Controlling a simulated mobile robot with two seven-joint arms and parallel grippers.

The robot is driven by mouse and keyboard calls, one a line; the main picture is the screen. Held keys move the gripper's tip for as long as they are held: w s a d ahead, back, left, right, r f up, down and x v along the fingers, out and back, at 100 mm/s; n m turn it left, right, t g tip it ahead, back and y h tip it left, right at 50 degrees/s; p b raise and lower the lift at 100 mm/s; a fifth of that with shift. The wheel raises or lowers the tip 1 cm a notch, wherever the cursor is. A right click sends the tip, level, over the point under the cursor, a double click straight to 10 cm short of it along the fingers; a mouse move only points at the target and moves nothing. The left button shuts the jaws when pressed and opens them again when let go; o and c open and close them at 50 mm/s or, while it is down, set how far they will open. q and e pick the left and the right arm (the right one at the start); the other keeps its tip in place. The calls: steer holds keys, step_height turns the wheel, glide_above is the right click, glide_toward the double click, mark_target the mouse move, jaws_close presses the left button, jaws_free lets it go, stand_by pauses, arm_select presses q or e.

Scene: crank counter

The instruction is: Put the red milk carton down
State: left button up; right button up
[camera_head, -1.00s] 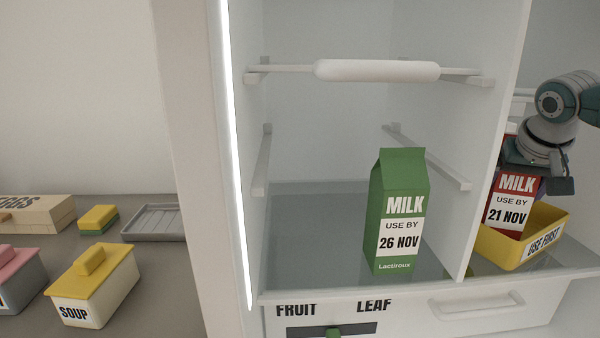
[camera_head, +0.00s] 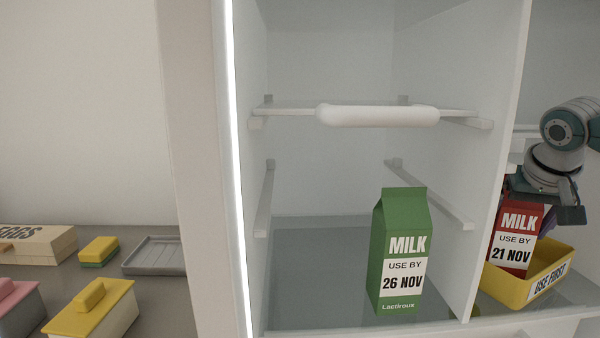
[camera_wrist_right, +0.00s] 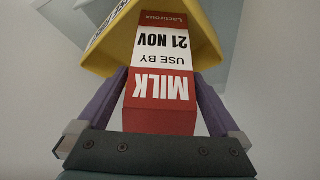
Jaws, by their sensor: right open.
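The red milk carton (camera_head: 515,238), labelled "USE BY 21 NOV", stands in the yellow "USE FIRST" bin (camera_head: 540,275) in the right part of the fridge. In the right wrist view the carton (camera_wrist_right: 163,75) lies between the two purple fingers of my right gripper (camera_wrist_right: 161,85), its lower end inside the yellow bin (camera_wrist_right: 210,45). The fingers are open, one on each side of the carton. In the head view my right gripper (camera_head: 543,205) is at the carton's upper part and hides some of it. My left gripper is not in view.
A green milk carton (camera_head: 398,250) stands on the shelf left of the divider (camera_head: 498,170). A white bar (camera_head: 377,115) crosses above it. Shelf space left of the green carton is free. Outside, a counter holds an egg box (camera_head: 35,245), a yellow-lidded tub (camera_head: 90,310) and a grey tray (camera_head: 153,256).

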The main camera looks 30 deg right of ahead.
steer(key=p+v, duration=0.2)
steer(key=v, duration=0.7)
steer(key=shift+a+r, duration=0.15)
steer(key=shift+r, duration=0.15)
